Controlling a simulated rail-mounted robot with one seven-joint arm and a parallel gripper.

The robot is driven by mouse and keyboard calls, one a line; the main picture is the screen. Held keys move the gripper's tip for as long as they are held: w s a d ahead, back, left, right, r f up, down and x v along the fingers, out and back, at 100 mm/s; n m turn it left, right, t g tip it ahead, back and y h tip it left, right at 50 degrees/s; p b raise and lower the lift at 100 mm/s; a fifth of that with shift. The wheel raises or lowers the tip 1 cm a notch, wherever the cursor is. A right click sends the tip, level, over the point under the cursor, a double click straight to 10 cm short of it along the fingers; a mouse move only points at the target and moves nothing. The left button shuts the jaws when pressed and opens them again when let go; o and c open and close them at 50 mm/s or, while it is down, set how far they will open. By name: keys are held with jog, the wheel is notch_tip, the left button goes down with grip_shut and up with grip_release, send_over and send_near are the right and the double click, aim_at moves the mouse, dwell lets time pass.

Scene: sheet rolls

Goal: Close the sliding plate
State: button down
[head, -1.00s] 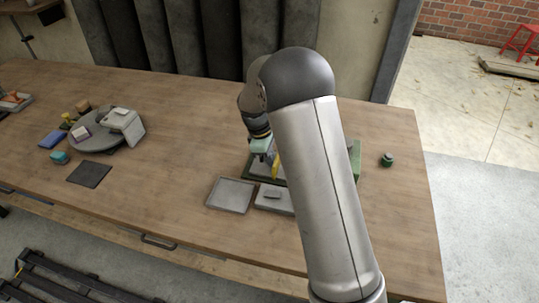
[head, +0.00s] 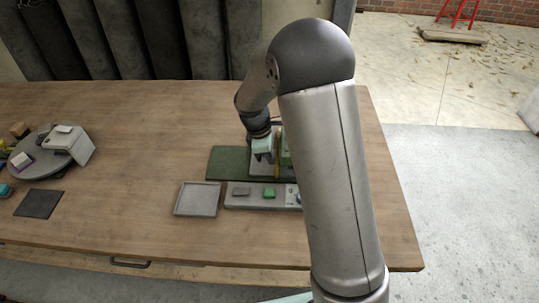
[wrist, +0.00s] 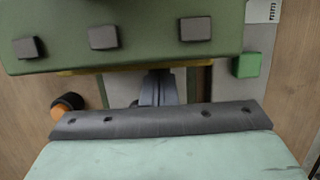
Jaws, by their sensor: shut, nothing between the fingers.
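A green device with a flat green base (head: 228,163) stands on the table, partly hidden behind my arm. An upright green part with a yellow edge (head: 277,166) stands on it beside my gripper (head: 265,160). In the wrist view a green panel (wrist: 130,48) with several dark square knobs fills the top, with a yellow strip (wrist: 130,69) along its lower edge. My gripper's fingers (wrist: 158,90) are shut and empty, just below that strip; contact cannot be told. I cannot tell for certain which part is the sliding plate.
A grey tray (head: 183,211) and a grey control strip (head: 235,204) with a green button (head: 269,194) lie in front of the device. A dark mat (head: 38,204) and a round grey stand (head: 37,160) with objects are at the left. Table between is clear.

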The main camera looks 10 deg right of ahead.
jog(key=p+v, duration=0.6)
jog(key=v, duration=0.3)
jog(key=s+d+r+m+y, duration=0.1)
jog(key=s+d+r+m, duration=0.2)
jog(key=s+r+m, duration=0.55)
jog(key=s+d+r+m+t+y, duration=0.1)
jog(key=s+m, duration=0.5)
jog(key=s, duration=1.2)
jog(key=shift+d+r+m+y+p, duration=0.2)
jog(key=shift+r+m+y+p, duration=0.15)
jog(key=shift+r, duration=0.45)
